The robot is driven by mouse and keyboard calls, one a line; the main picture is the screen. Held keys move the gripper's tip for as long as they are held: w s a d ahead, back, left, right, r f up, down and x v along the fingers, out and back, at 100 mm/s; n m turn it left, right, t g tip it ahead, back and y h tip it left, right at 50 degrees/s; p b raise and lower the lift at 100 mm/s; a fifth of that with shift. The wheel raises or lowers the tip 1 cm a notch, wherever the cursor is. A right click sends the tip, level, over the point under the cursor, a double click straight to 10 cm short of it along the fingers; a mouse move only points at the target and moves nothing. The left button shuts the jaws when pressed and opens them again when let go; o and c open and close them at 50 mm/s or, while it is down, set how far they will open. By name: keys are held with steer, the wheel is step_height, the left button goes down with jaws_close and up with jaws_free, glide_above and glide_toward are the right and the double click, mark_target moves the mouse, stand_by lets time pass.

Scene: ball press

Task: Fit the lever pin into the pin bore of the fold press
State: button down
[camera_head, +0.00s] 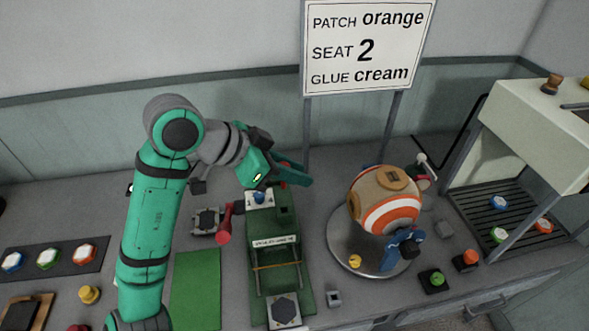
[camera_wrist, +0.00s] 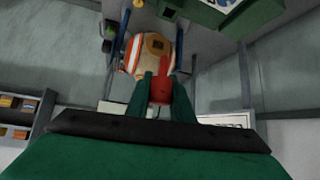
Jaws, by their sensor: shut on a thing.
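My gripper (camera_head: 292,174) is shut on a red piece, which I take to be the lever pin (camera_wrist: 160,88). In the wrist view the piece stands between the two green fingers, its narrow end pointing up in the picture. In the head view only a bit of red (camera_head: 283,185) shows below the fingers, so its tilt is unclear there. The green fold press (camera_head: 285,222) stands on the bench below the gripper, its far end nearest the fingers. The pin bore cannot be made out. A red-handled lever (camera_head: 223,226) is at the press's left side.
A striped orange and white ball (camera_head: 388,200) sits on a round metal plate (camera_head: 340,248) right of the press. A sign (camera_head: 367,48) stands behind. A green mat (camera_head: 195,290) lies left of the press. A rack machine (camera_head: 530,140) stands at the far right.

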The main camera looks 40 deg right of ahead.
steer(key=shift+a+f, duration=0.1)
steer(key=shift+f, duration=2.8)
steer(key=shift+f, duration=2.25)
steer(key=c, duration=1.5)
jaws_free()
steer(key=v, duration=1)
steer(key=shift+a+r, duration=0.25)
steer(key=shift+a, duration=0.05)
